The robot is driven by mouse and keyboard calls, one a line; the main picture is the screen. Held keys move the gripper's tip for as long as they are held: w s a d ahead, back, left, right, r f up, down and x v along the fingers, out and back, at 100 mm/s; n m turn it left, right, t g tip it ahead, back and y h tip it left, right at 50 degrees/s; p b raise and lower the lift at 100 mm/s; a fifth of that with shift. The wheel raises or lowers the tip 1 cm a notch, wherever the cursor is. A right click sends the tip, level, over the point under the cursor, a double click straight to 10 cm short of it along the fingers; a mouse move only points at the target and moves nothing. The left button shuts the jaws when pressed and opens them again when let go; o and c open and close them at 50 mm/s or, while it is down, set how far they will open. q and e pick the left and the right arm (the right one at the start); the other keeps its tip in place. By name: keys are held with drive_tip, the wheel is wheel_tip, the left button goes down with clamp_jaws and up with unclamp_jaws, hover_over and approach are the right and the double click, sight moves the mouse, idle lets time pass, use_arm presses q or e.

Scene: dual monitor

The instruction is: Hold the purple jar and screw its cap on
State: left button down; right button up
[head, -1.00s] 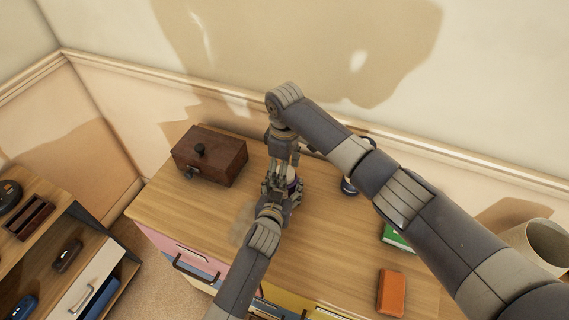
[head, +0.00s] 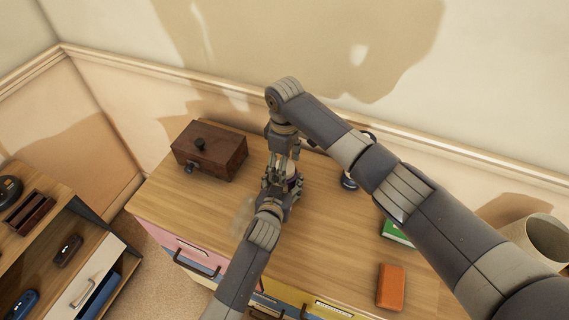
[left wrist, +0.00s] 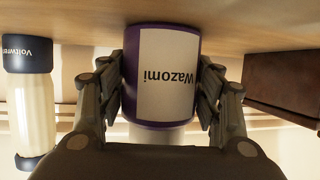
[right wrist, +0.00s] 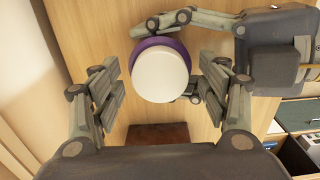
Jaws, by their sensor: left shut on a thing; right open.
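The purple jar (left wrist: 163,75) stands upright on the tabletop, its white "Wazomi" label upside down in the left wrist view. My left gripper (left wrist: 163,92) is shut around its sides. The white cap (right wrist: 160,76) sits on top of the jar, with the purple rim showing behind it in the right wrist view. I cannot tell how tightly it is seated. My right gripper (right wrist: 160,92) is open above the jar, with its fingers on either side of the cap and visible gaps. In the head view my grippers mostly hide the jar (head: 294,176).
A brown wooden box (head: 209,150) stands left of the jar. A cream bottle with dark ends (left wrist: 29,100) stands to the jar's other side. A green item (head: 397,234) and an orange item (head: 391,287) lie at the right. The wall is close behind.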

use_arm(q)
drive_tip(key=shift+s+f, duration=0.1)
drive_tip(key=shift+f, duration=0.1)
drive_tip(key=shift+c, duration=2.4)
unclamp_jaws()
drive_tip(key=shift+o, duration=0.4)
use_arm(e)
wheel_tip(320, 180, up, 12)
use_arm(q)
drive_tip(key=shift+r, duration=0.1)
drive_tip(key=v, duration=1.2)
